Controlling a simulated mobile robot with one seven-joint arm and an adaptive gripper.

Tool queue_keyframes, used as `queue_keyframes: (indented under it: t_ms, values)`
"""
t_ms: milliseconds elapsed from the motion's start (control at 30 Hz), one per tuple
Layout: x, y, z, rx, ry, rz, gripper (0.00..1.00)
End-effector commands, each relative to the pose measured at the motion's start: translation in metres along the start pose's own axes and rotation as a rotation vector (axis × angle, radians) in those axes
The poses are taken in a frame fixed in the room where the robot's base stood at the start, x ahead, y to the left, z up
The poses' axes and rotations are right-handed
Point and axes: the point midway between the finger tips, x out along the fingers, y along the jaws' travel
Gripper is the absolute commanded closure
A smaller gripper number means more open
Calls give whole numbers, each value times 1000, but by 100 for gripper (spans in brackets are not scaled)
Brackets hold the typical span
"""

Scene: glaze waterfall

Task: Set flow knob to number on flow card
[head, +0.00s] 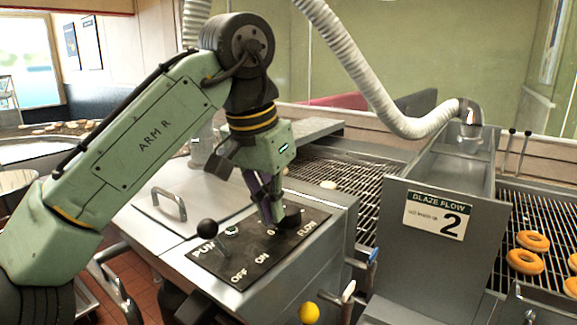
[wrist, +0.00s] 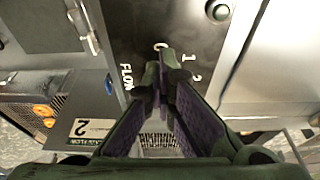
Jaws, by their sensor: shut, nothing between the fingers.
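The flow card (head: 437,216), headed "GLAZE FLOW", shows a large 2 on a steel housing; it also shows in the wrist view (wrist: 92,131). The black control panel (head: 252,262) carries the word FLOW and, in the wrist view, the numbers 0, 1 and 2. A dark knob (head: 292,216) shows beside my fingertips in the head view. My gripper (head: 270,218) is shut, pointing down at the knob's area; its closed fingertips (wrist: 163,62) show below the 0 in the wrist view. The fingers cover most of the knob there, so its pointer setting and any contact cannot be told.
A black ball-topped pump lever (head: 208,228) stands left of my gripper, near the ON and OFF marks. A lid with a metal handle (head: 170,204) lies behind it. Wire conveyors and doughnuts (head: 526,261) are to the right. A white hose (head: 370,90) hangs above.

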Motion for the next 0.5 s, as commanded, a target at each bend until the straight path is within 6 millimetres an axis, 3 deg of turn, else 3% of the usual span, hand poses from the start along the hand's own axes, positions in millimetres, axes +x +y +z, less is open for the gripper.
queue_keyframes:
  t_ms: [133,500]
  values:
    - [-4,-1,2,-1,-16,-2,100]
    - [-48,-1,-9,-1,-10,-3,100]
